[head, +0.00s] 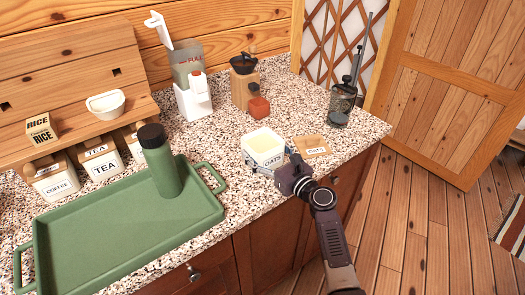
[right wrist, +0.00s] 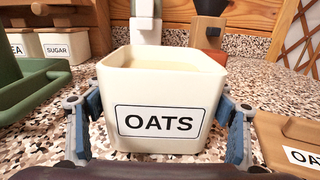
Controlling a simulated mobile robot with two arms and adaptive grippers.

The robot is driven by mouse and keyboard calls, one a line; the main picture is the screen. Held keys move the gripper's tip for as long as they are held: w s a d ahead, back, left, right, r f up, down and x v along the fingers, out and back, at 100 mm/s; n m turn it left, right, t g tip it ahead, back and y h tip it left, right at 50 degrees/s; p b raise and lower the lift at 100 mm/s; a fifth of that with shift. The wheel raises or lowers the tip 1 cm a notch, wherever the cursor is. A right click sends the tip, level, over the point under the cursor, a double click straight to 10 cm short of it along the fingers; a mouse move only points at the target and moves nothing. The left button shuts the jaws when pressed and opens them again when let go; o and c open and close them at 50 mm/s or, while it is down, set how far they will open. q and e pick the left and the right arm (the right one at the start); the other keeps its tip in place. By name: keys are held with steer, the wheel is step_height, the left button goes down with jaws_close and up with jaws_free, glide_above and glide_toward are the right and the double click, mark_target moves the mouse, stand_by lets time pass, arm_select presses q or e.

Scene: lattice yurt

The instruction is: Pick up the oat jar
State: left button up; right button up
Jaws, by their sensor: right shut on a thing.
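The oat jar (head: 264,146) is a square cream container with an OATS label, open at the top with pale contents inside. It stands upright near the front edge of the speckled counter. My right gripper (head: 266,165) has its fingers on both sides of the jar. In the right wrist view the jar (right wrist: 165,95) fills the middle, and the blue finger pads of the gripper (right wrist: 162,122) press its left and right walls. A wooden lid (head: 312,146) labelled OATS lies on the counter to the right of the jar. My left gripper is not in view.
A green tray (head: 120,250) with a dark-capped green bottle (head: 160,165) lies to the left.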

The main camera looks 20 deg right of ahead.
step_height(320, 180, up, 20)
steer(key=p, duration=0.4)
